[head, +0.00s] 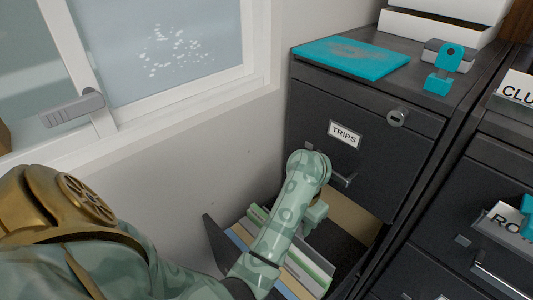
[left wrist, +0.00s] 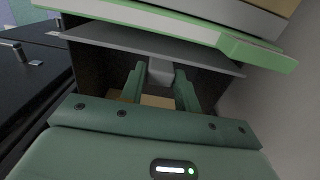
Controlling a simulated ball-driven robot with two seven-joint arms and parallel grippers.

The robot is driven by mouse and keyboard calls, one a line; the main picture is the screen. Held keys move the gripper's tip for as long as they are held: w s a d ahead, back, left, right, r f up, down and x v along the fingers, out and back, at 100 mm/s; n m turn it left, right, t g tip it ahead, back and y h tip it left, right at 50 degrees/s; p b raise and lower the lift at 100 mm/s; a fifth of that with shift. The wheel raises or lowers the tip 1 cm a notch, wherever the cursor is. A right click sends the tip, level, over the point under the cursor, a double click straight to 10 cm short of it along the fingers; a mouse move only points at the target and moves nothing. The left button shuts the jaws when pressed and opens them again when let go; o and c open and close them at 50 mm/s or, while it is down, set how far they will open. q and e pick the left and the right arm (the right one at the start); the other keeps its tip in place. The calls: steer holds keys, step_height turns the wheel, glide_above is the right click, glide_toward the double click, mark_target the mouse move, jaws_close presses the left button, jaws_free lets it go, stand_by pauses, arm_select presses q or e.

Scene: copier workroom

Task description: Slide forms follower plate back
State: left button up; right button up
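The follower plate (left wrist: 110,43) is a thin grey sheet across the drawer in the left wrist view, with a small grey tab (left wrist: 160,70) on its near side. My left gripper (left wrist: 160,84) has its two green fingers apart, one on each side of the tab. I cannot tell whether the fingers press on it. In the head view my left arm reaches down into the open lower drawer, and its forearm and hand hide part of it. The forms (head: 300,268) stand as a row of white and green-edged folders in that drawer. My right gripper is not in view.
The closed TRIPS drawer (head: 365,137) is above the open one, its handle close to my left arm. A wall with a window (head: 175,45) is at left; another cabinet (head: 500,150) is at right.

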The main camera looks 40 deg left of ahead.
arm_select(q)
steer(key=c, duration=0.4)
steer(key=shift+w, duration=0.15)
steer(key=shift+w+d+b, duration=0.1)
steer(key=shift+w+b, duration=0.5)
steer(key=shift+w, duration=0.35)
steer(key=shift+w+b, duration=0.55)
steer(key=shift+w, duration=0.3)
